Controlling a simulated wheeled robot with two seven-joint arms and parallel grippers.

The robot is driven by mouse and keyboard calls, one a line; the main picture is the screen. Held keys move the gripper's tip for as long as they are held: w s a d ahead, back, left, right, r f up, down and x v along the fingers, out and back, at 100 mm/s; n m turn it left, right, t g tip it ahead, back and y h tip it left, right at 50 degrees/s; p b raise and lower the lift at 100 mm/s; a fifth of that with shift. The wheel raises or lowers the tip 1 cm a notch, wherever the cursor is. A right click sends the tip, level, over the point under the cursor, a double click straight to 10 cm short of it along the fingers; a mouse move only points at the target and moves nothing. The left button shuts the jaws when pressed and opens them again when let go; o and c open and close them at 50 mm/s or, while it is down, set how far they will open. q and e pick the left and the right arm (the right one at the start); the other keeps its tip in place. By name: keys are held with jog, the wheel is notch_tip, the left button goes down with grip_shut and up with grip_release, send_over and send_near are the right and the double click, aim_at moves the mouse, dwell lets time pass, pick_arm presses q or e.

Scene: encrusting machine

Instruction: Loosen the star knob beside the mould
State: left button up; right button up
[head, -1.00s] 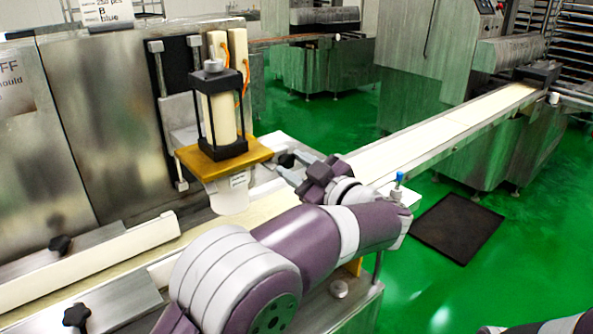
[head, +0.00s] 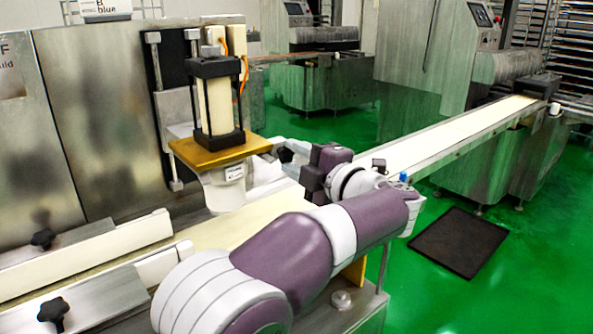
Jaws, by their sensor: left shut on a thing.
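The mould is a white cup-shaped part (head: 227,192) under a gold-coloured plate (head: 207,152), with a black-framed cream cylinder (head: 218,105) above it. A dark star knob (head: 285,154) sits just right of the plate, partly hidden by my left gripper. My left gripper (head: 282,157) reaches in from the right of the mould, its grey fingers on either side of the knob and shut on it. My right gripper is out of view.
Two more dark star knobs (head: 43,239) and (head: 51,314) sit on the plates at the left, beside cream guide rails (head: 85,257). A cream conveyor belt (head: 450,135) runs to the back right. A dark mat (head: 459,243) lies on the green floor.

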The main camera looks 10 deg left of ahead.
pick_arm(q)
jog(key=shift+f+n+b, duration=0.15)
jog(key=shift+n+b, duration=0.7)
jog(key=shift+n, duration=0.25)
jog(key=o, duration=1)
jog(key=shift+o, duration=0.2)
jog(key=shift+d, duration=0.1)
jog(key=p+v, duration=0.2)
jog(key=v, duration=1)
jog(key=shift+s+d+p, duration=0.2)
jog(key=shift+s+p, duration=0.05)
jog(key=shift+p, duration=0.05)
